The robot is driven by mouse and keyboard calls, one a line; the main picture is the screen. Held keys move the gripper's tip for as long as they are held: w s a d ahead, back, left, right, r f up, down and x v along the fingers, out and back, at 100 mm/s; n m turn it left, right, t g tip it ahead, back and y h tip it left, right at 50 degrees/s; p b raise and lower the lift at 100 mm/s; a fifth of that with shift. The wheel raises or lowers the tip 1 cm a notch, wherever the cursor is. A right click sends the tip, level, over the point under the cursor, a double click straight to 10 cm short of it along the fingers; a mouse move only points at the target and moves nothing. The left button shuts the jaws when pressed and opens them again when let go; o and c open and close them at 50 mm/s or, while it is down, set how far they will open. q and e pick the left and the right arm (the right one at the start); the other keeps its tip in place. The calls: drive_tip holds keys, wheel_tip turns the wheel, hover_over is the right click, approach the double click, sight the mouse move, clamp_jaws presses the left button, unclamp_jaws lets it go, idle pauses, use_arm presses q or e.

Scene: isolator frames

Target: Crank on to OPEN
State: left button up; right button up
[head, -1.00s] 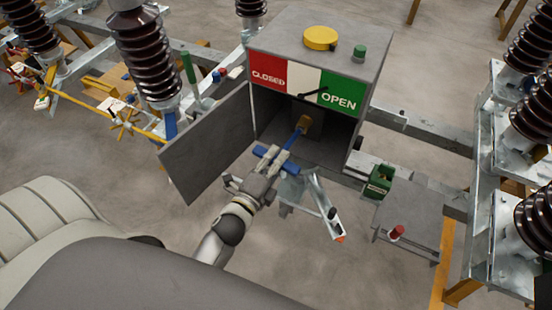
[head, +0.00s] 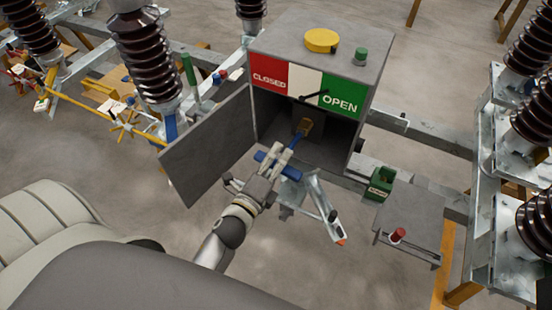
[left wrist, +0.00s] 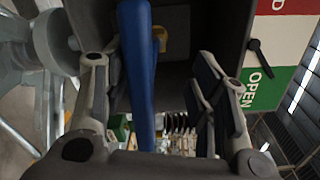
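A grey drive box (head: 290,35) stands open, with red CLOSED, white and green OPEN fields on its front. A black pointer (head: 315,96) lies over the white and green fields. A blue crank (head: 298,138) sticks out of the box from a brown hub (head: 304,126). My left gripper (head: 277,160) is at the crank's outer cross bar. In the left wrist view the blue bar (left wrist: 137,75) stands between the spread fingers, nearer the left one; a gap shows to the right finger. Whether it touches the left finger is unclear. My right gripper is not in view.
The box's open door (head: 208,148) hangs left of my left gripper. A green block (head: 380,182) and a grey plate with a red knob (head: 397,236) are at the right. Brown insulators (head: 147,55) and steel beams stand around. Bare floor shows below the box.

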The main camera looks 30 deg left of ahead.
use_arm(q)
drive_tip(key=shift+o, duration=0.4)
drive_tip(key=o, duration=0.5)
drive_tip(key=shift+f, duration=0.1)
drive_tip(key=shift+s+r, duration=0.15)
drive_tip(key=shift+s, duration=1.85)
drive_tip(key=shift+s+r, duration=0.15)
drive_tip(key=shift+s, duration=1.85)
